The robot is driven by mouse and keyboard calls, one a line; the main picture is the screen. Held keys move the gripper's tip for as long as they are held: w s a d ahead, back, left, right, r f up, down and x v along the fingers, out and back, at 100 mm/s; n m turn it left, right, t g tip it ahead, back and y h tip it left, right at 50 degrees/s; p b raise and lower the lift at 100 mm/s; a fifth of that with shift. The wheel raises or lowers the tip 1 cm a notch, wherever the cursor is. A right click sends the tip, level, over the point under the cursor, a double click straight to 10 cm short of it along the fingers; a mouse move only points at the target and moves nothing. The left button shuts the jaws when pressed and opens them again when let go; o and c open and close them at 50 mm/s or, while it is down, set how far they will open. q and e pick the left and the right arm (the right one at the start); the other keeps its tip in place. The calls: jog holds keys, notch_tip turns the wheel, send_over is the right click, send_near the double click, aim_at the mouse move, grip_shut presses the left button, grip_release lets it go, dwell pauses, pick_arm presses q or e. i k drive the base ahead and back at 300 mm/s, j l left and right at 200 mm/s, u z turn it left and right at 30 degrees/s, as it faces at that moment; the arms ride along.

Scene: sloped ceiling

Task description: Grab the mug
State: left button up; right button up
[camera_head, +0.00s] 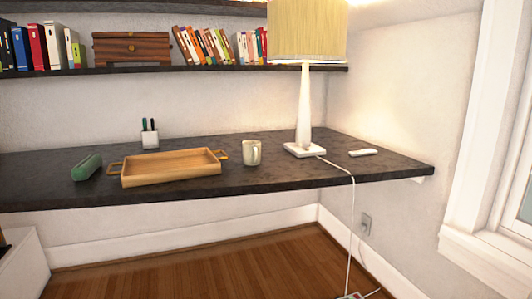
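A pale, cream-coloured mug (251,153) stands upright on the dark wall-mounted desk (310,176). It is between the wooden tray on its left and the lamp base on its right. Its handle appears to face left, towards the tray's right handle. Neither of my grippers shows in the head view.
A wooden tray (172,178) with handles and a green case (87,167) lie left of the mug. A pen holder (150,139) stands behind. A lamp (304,110) trails its cord over the front edge. A shelf (200,68) with books hangs above. A window is right.

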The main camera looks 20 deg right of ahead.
aim_at(251, 149)
jog(key=i+l+z, duration=0.2)
jog(key=i+l, duration=0.25)
jog(key=i+l+z, duration=0.2)
jog(key=i+l, duration=0.15)
jog(key=i, duration=0.25)
